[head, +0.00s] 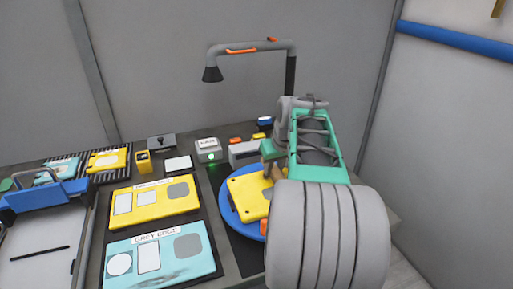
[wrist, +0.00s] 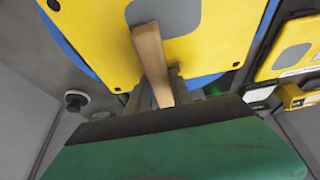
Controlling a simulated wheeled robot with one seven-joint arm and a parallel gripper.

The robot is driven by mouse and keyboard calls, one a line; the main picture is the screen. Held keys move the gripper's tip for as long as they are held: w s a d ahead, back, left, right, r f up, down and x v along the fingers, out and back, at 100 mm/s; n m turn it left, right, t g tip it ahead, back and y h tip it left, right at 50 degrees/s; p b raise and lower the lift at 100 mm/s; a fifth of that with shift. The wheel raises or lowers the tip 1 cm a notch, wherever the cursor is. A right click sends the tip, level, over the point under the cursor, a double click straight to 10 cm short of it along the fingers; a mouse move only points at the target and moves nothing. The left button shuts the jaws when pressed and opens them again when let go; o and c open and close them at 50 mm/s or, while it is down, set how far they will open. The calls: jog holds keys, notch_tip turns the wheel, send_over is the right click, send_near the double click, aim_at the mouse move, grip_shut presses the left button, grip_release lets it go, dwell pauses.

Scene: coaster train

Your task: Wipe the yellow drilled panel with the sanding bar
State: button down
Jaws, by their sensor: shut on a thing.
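The yellow drilled panel (head: 247,193) lies on a round blue disc (head: 226,205) at the right part of the bench. In the wrist view the panel (wrist: 100,45) shows dark holes near its corners and a grey patch (wrist: 165,14). My gripper (head: 272,163) is over the panel's right part, which my arm partly hides. It is shut on the tan sanding bar (wrist: 153,62), which also shows small in the head view (head: 277,173). The bar's far end overlaps the edge of the grey patch. I cannot tell whether it touches the panel.
Left of the disc lie a yellow template board (head: 153,203) and a light blue board (head: 160,253) marked "GREY EDGE". A grey box (head: 208,150) with a green light stands behind. A lamp (head: 250,48) arches over the back.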

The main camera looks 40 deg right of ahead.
aim_at(256, 176)
jog(key=shift+s+d, duration=0.25)
jog(key=shift+d, duration=0.55)
jog(key=shift+f, duration=0.2)
jog(key=shift+w+a+r, duration=0.1)
jog(key=shift+w+a, duration=0.1)
jog(key=shift+a, duration=0.45)
jog(key=shift+w+a, duration=0.15)
jog(key=shift+a, duration=0.45)
jog(key=shift+w+a+b, duration=0.15)
jog(key=shift+a+b, duration=0.35)
jog(key=shift+a, duration=0.15)
jog(key=shift+w+a+b, duration=0.25)
jog(key=shift+a, duration=0.5)
jog(key=shift+w+a+b, duration=0.2)
jog(key=shift+w+a, duration=0.05)
jog(key=shift+a, duration=0.45)
jog(key=shift+w+a+r, duration=0.15)
jog(key=shift+a+r, duration=0.15)
jog(key=shift+a, duration=0.25)
notch_tip(256, 176, up, 4)
jog(key=shift+f+p, duration=0.25)
jog(key=shift+p, duration=0.95)
notch_tip(256, 176, up, 4)
jog(key=p, duration=0.3)
jog(key=shift+r, duration=0.15)
